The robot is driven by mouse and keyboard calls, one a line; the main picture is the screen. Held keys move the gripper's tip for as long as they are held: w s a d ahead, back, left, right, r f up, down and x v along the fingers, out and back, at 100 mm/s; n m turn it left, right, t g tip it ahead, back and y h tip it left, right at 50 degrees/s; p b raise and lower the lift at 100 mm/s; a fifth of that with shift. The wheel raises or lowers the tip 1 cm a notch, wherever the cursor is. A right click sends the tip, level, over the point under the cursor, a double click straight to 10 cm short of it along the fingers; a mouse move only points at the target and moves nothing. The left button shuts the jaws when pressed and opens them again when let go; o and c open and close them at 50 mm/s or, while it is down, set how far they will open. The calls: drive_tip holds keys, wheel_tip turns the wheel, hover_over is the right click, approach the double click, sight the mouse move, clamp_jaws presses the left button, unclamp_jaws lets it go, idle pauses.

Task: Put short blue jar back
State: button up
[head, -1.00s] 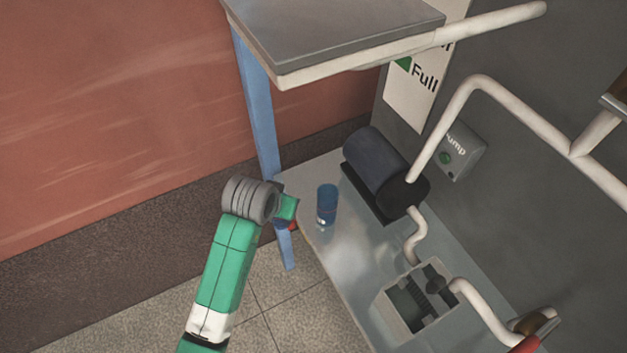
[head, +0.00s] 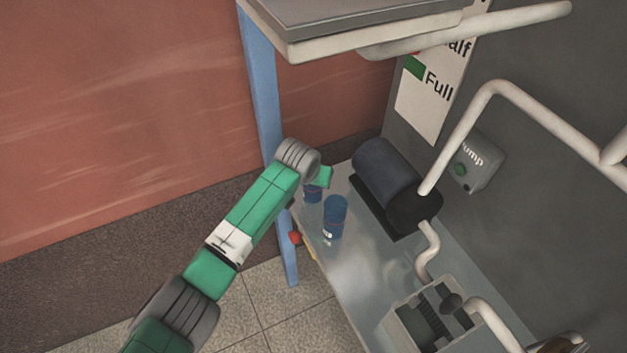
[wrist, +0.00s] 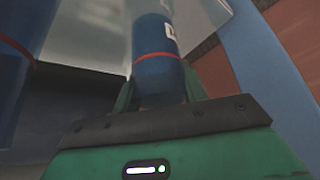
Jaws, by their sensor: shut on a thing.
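A short blue jar (head: 312,194) is at the table's far left corner, partly hidden by my gripper (head: 321,178). In the wrist view the jar (wrist: 157,68), with a red band and a white label, sits between the fingers of my gripper (wrist: 160,92), which is shut on it. I cannot tell whether its base touches the table. A second, taller-looking blue jar (head: 335,218) stands upright on the table just right of and nearer than the held one. It also seems to show at the left edge of the wrist view (wrist: 14,75).
The grey table (head: 350,275) has free room in front of the standing jar. A dark cylindrical pump motor (head: 385,172) stands to the right. A blue post (head: 262,90) rises behind the corner, and a shelf (head: 350,22) hangs above. White pipes (head: 470,110) run at the right.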

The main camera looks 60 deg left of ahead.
drive_tip(key=shift+f, duration=0.2)
drive_tip(key=o, duration=1.2)
drive_tip(key=shift+c, duration=0.2)
drive_tip(key=shift+r, duration=0.25)
drive_tip(key=p+v, duration=0.3)
drive_tip(key=v, duration=0.9)
